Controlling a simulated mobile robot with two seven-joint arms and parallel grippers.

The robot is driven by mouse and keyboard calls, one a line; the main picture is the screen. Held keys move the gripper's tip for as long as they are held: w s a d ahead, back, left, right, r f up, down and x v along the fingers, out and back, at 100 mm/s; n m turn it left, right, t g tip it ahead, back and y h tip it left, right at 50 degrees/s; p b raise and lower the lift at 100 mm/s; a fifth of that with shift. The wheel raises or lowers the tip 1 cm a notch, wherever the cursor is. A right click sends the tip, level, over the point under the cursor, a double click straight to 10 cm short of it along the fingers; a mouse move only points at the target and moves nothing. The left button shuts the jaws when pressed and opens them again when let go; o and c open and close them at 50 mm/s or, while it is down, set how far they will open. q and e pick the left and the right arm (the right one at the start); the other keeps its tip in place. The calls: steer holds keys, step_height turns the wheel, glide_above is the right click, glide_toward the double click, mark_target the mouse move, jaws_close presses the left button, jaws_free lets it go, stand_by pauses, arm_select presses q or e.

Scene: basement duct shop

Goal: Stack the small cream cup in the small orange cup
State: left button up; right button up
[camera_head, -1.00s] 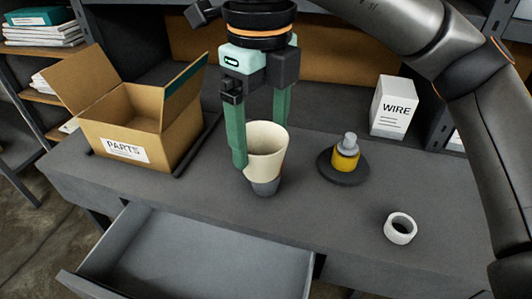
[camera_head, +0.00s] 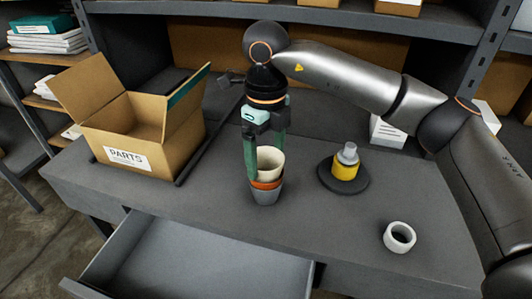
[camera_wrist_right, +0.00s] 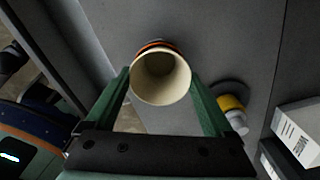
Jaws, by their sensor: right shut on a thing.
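The small cream cup (camera_head: 270,160) is upright between the fingers of my right gripper (camera_head: 266,155), which is shut on it. In the right wrist view I look into the open mouth of the cream cup (camera_wrist_right: 161,80), with a finger on each side. The small orange cup (camera_head: 267,185) shows as a band directly below the cream cup, whose lower part looks to be inside it. The orange cup also shows as a rim behind the cream one in the wrist view (camera_wrist_right: 152,43). A grey cup-like part (camera_head: 265,196) is under the orange band. My left gripper is out of view.
A yellow bottle (camera_head: 345,168) on a dark round base stands right of the cups. A white ring (camera_head: 399,238) lies at the front right. An open parts box (camera_head: 143,137) stands left. A drawer (camera_head: 190,262) is open below the front edge.

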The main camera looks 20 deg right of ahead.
steer(key=shift+f+b, duration=0.3)
steer(key=shift+f, duration=0.05)
steer(key=o, duration=1.1)
steer(key=shift+r, duration=0.2)
step_height(320, 180, up, 12)
steer(key=shift+r+p, duration=0.2)
steer(key=shift+p, duration=0.4)
